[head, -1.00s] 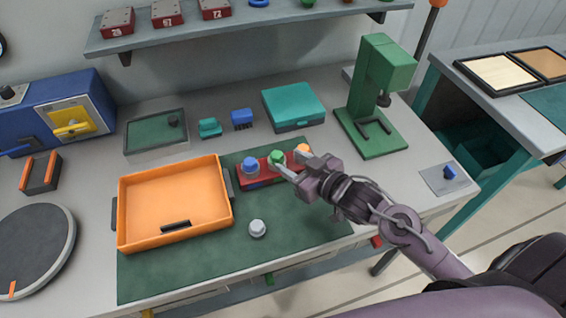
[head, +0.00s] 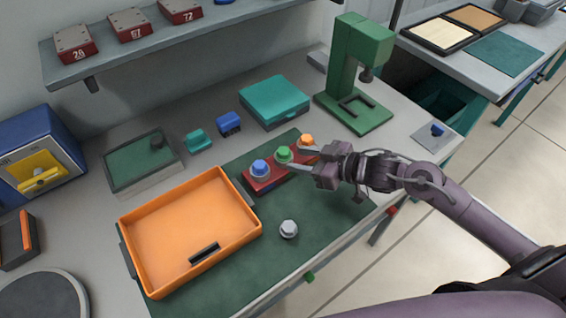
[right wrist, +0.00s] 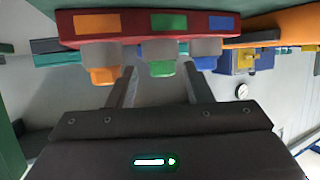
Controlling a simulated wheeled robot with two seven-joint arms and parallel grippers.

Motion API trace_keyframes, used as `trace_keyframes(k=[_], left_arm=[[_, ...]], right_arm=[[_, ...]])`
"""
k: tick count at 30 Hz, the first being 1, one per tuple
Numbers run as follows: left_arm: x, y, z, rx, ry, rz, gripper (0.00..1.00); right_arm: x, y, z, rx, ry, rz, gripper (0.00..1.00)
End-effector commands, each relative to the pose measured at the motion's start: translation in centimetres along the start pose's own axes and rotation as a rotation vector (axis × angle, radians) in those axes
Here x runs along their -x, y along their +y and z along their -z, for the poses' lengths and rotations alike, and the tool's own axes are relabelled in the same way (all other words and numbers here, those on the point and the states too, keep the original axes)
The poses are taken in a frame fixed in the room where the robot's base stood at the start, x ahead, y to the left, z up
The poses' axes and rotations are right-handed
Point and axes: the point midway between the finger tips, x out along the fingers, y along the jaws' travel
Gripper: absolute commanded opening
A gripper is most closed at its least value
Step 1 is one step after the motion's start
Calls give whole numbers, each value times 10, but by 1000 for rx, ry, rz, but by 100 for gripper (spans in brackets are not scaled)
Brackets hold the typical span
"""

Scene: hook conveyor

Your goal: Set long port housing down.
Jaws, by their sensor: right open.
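The long red block (head: 258,186), which I take as the long port housing, lies on the green mat (head: 330,215). It carries a blue knob (head: 261,168), a green knob (head: 284,154) and an orange knob (head: 307,141) in a row. My right gripper (head: 300,158) is open just right of the block, at its green and orange end. In the right wrist view the block (right wrist: 100,25) shows at the top, with its knobs pointing down in the picture. The open fingers (right wrist: 157,85) stand either side of the green knob (right wrist: 162,68), holding nothing. My left gripper is out of view.
An orange tray (head: 140,220) with a black part inside stands left of the block. A grey hex-topped piece (head: 289,229) is in front. Behind are a teal case (head: 274,100), blue piece (head: 229,124) and green press (head: 350,75). Bare mat lies at front right.

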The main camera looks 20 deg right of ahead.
Motion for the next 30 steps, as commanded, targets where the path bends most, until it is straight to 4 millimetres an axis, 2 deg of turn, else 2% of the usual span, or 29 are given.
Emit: trace_keyframes(k=[7,15,24,30], left_arm=[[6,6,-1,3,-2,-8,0],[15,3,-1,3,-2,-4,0],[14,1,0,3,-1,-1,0],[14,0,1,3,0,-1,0]], right_arm=[[-19,0,4,0,2,0,46],[-56,0,3,2,2,-1,46],[-60,0,1,4,-1,0,46],[-60,0,1,4,0,0,20]])
